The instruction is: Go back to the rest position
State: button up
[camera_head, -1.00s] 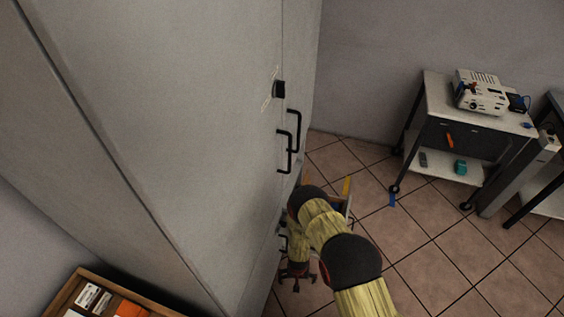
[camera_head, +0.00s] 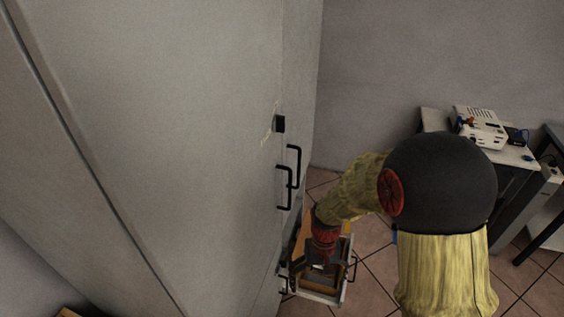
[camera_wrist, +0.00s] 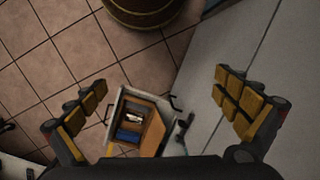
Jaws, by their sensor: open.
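My gripper (camera_head: 318,268) is low beside the tall grey cabinet, over an open drawer (camera_head: 340,296) in the head view. In the wrist view my gripper (camera_wrist: 160,82) has its two yellow-padded fingers spread wide, with nothing between the pads. The open drawer (camera_wrist: 121,101) lies below and beyond the fingers there, with a blue item (camera_wrist: 128,136) and small pale items inside. My arm bends down from the right in the head view and hides part of the floor.
The grey cabinet (camera_head: 180,130) fills the left, with black handles (camera_head: 285,187) sticking out. A cart (camera_head: 434,121) with a white device (camera_head: 482,126) stands at the back right. Tiled floor (camera_wrist: 50,55) is open. A brown round thing (camera_wrist: 142,10) shows at the top of the wrist view.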

jog(key=s+d+r+t+b, duration=0.1)
jog(key=s+r, duration=0.3)
jog(key=r, duration=0.4)
jog(key=s+d+r+t+b, duration=0.1)
jog(key=s+d+r+t, duration=0.3)
jog(key=r, duration=0.5)
jog(key=s+d+r+m+t+b, duration=0.1)
jog(key=s+d+r+t, duration=0.2)
jog(key=r, duration=0.6)
jog(key=shift+s+d+b, duration=0.25)
jog(key=shift+s+b, duration=0.15)
jog(key=shift+s, duration=0.6)
jog(key=shift+c, duration=0.8)
